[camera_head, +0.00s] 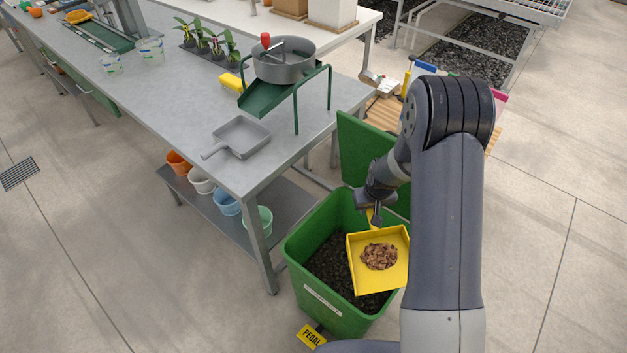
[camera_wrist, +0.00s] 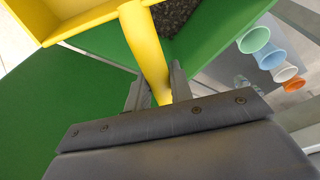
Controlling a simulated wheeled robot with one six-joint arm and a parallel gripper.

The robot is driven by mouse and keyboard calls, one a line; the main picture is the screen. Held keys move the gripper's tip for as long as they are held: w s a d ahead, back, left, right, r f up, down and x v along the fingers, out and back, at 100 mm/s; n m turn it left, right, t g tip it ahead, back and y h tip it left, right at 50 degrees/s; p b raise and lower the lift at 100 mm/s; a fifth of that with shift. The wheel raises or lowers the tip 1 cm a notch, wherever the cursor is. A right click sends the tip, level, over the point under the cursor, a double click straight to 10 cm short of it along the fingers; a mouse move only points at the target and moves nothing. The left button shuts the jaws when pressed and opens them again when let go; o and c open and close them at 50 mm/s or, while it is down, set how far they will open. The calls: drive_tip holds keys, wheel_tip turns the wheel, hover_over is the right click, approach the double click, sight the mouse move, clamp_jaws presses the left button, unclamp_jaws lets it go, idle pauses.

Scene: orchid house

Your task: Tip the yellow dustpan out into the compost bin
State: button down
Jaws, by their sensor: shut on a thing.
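The yellow dustpan (camera_head: 361,281) is held over the open green compost bin (camera_head: 300,247), with a pile of brown chips (camera_head: 379,257) in its pan. My gripper (camera_head: 375,212) is shut on the dustpan's handle. In the wrist view the yellow handle (camera_wrist: 146,48) runs between the two fingers (camera_wrist: 153,88). The pan looks roughly level. The bin holds dark material (camera_head: 335,262), and its green lid (camera_head: 365,146) stands open behind. Part of the bin's right side is hidden by the dustpan and my arm.
A grey metal bench (camera_head: 180,110) stands left of the bin, carrying a grey dustpan (camera_head: 240,137) and a sieve on a green stand (camera_head: 284,66). Coloured pots, among them a blue one (camera_head: 226,203), sit on its lower shelf. A yellow pedal (camera_head: 311,337) is at the bin's foot.

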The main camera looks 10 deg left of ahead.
drive_tip(key=w+a+f+n+y, duration=0.1)
drive_tip(key=w+a+f+n, duration=0.1)
drive_tip(key=w+a+n, duration=0.5)
drive_tip(key=w+a+f+n+y, duration=0.15)
drive_tip(key=w+a, duration=0.35)
drive_tip(key=a, duration=0.6)
drive_tip(key=s+d+r+t+y+b, duration=0.4)
drive_tip(key=s+d+r+y+b, duration=0.1)
drive_tip(key=b, duration=1.8)
drive_tip(key=s+d+r+t+y+b, duration=0.4)
drive_tip(key=d+b, duration=0.6)
drive_tip(key=b, duration=1.3)
wheel_tip(320, 180, up, 2)
drive_tip(key=s+m+y, duration=0.1)
drive_tip(key=s+y, duration=0.1)
drive_tip(key=shift+s+d, duration=0.15)
drive_tip(key=shift+s, duration=0.25)
